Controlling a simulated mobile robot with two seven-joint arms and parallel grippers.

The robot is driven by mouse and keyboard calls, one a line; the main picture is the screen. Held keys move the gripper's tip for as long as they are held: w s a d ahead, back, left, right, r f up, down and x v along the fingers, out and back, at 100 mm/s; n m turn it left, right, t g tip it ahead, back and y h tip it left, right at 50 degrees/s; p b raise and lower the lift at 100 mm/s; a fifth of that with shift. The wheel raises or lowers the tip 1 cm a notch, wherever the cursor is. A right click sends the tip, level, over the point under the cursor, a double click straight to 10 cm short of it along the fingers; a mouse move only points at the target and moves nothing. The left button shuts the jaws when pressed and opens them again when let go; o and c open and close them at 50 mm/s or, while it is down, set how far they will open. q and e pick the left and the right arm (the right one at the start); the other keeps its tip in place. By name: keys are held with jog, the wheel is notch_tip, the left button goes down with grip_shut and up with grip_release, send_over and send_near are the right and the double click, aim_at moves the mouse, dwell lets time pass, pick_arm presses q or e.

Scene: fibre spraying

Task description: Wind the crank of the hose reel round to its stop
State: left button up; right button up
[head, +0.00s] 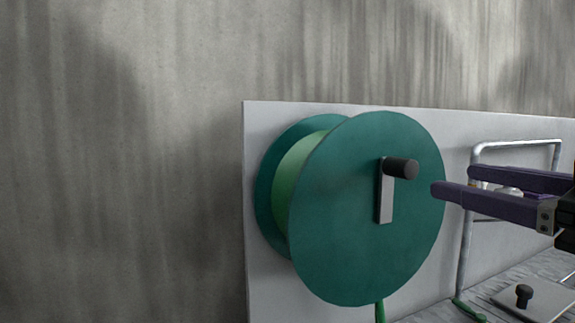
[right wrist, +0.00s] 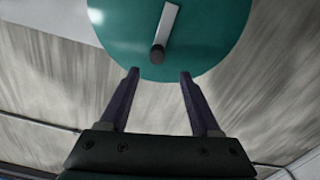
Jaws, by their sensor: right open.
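The hose reel (head: 350,250) is a dark green drum with two round flanges, standing in front of a light panel. Its crank is a flat grey arm (head: 385,200) on the front flange, pointing up, with a black cylindrical knob (head: 402,168) at its upper end. My right gripper (head: 455,180) has two purple fingers, apart and empty, just to the right of the knob. In the right wrist view the knob (right wrist: 157,54) lies just beyond the fingertips, in line with the gap between them. The fingers do not surround it. My left gripper is out of view.
A light panel (head: 257,200) stands behind the reel, before a stained concrete wall (head: 130,150). A metal tube frame (head: 466,230) stands to the right. A green hose (head: 379,312) hangs below the reel. A plate with a black knob (head: 524,295) lies at lower right.

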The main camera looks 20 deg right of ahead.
aim_at(412, 170)
jog(key=w+p, duration=0.1)
jog(key=w, duration=0.7)
jog(key=shift+w+r+p, duration=0.1)
jog(key=shift+r+p, duration=0.05)
jog(key=shift+p, duration=0.25)
jog(key=shift+w+a, duration=0.15)
jog(key=shift+w, duration=0.7)
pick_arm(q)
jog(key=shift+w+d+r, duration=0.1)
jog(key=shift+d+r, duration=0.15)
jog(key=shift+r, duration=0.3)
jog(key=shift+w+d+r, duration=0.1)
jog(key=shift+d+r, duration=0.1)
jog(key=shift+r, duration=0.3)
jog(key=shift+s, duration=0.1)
pick_arm(e)
jog(key=c, duration=0.9)
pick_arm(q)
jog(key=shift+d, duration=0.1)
pick_arm(e)
grip_shut()
